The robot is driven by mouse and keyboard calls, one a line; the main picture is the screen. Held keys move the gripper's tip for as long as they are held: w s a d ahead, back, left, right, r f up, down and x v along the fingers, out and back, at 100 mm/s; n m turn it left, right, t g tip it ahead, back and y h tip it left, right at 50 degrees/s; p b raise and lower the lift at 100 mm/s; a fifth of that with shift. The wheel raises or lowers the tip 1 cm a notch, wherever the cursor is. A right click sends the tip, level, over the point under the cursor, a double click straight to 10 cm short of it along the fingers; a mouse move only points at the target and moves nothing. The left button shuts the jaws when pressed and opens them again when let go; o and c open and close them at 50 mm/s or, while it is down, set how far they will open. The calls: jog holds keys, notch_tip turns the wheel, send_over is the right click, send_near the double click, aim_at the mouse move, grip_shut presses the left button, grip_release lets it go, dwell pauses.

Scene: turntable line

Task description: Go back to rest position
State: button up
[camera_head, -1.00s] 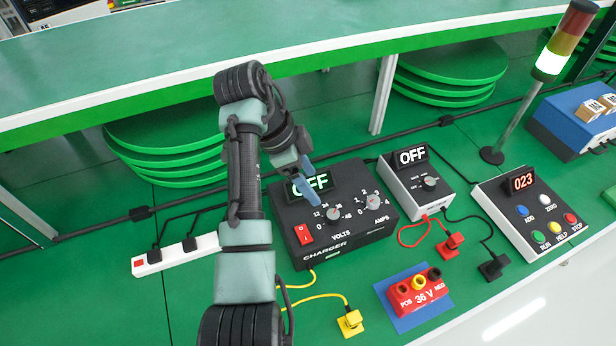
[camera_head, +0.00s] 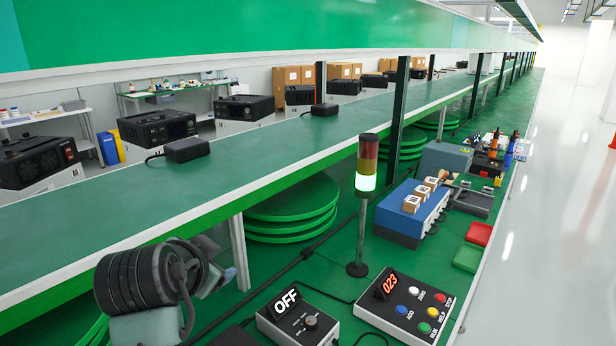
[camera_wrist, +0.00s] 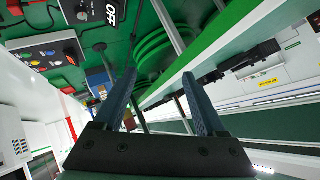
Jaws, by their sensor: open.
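My gripper shows in the wrist view (camera_wrist: 160,100), with its two blue-grey fingers apart and nothing between them. Past the fingers, that view looks along the green line, tilted on its side. In the head view part of my arm shows at the lower left, in front of the shelf edge; the gripper itself cannot be made out there. The small grey box with the OFF display (camera_head: 298,318) stands on the green surface to the right of my arm. The button panel (camera_head: 405,305) reading 023 stands to its right.
A signal tower (camera_head: 367,175) with its lowest section lit stands behind the panel. A blue box (camera_head: 412,212) with small cartons is further back. The long green shelf (camera_head: 250,160) runs above the work surface. Stacked green discs (camera_head: 290,215) sit under it. Open floor lies at the right.

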jog(key=d+r+n+t, duration=0.2)
jog(key=d+r+t, duration=0.35)
jog(key=r, duration=0.75)
jog(key=s+d+r+n+t, duration=0.2)
jog(key=s+d+r+t, duration=0.3)
jog(key=s+r, duration=0.5)
jog(key=s+d+r+n+t, duration=0.2)
jog(key=s+d+r+t, duration=0.3)
jog(key=s+r, duration=0.5)
notch_tip(320, 180, up, 3)
jog(key=shift+d+r+n+t+h, duration=0.1)
jog(key=shift+d+n+t+h, duration=0.25)
jog(key=shift+t, duration=0.2)
